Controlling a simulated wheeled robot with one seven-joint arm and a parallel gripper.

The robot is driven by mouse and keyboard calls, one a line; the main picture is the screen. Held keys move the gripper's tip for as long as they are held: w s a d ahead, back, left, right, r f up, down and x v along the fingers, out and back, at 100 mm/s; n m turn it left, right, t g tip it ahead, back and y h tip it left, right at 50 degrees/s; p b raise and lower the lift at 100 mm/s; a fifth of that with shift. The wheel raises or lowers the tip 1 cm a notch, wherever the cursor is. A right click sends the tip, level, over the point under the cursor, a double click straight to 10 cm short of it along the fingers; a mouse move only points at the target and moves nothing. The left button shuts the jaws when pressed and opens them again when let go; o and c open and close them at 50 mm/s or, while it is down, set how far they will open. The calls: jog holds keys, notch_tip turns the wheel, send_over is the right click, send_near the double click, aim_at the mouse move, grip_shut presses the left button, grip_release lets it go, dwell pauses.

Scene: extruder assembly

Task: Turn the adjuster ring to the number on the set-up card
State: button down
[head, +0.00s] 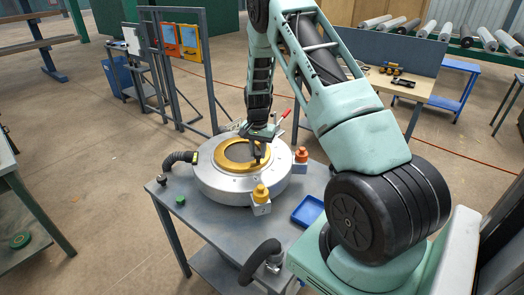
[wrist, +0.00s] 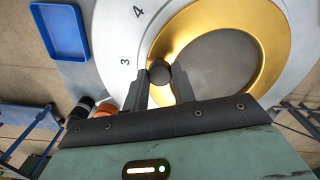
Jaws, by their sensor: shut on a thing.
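The gold adjuster ring (head: 232,163) lies on top of the round silver extruder body (head: 215,188) on the grey table. In the wrist view the ring (wrist: 274,60) surrounds a dark grey disc (wrist: 215,65). A dark round peg (wrist: 160,72) stands on the ring's edge. My gripper (wrist: 162,78) is shut on this peg, one finger on each side; it also shows in the head view (head: 258,158). The numbers 3 (wrist: 125,62) and 4 (wrist: 139,12) are printed on the silver rim, and the peg is nearer the 3. I cannot make out a set-up card number.
A blue tray (head: 307,211) lies on the table's right side. Orange (head: 301,154) and yellow (head: 260,193) knobs stick out from the body's sides. A black hose (head: 180,158) joins at the left; another (head: 260,262) stands at the front. Boards hang on a rack behind.

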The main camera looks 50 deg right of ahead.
jog(key=shift+w+a+m, duration=0.25)
jog(key=shift+a+m, duration=0.5)
jog(key=shift+m, duration=0.25)
jog(key=shift+w+a+m, duration=0.2)
jog(key=shift+a+m, duration=0.55)
jog(key=shift+m, duration=0.25)
jog(key=shift+r, duration=0.1)
jog(key=c, duration=1.1)
grip_release()
jog(key=shift+c, duration=0.2)
notch_tip(320, 180, up, 17)
jog(key=b, duration=0.4)
jog(key=shift+r, duration=0.15)
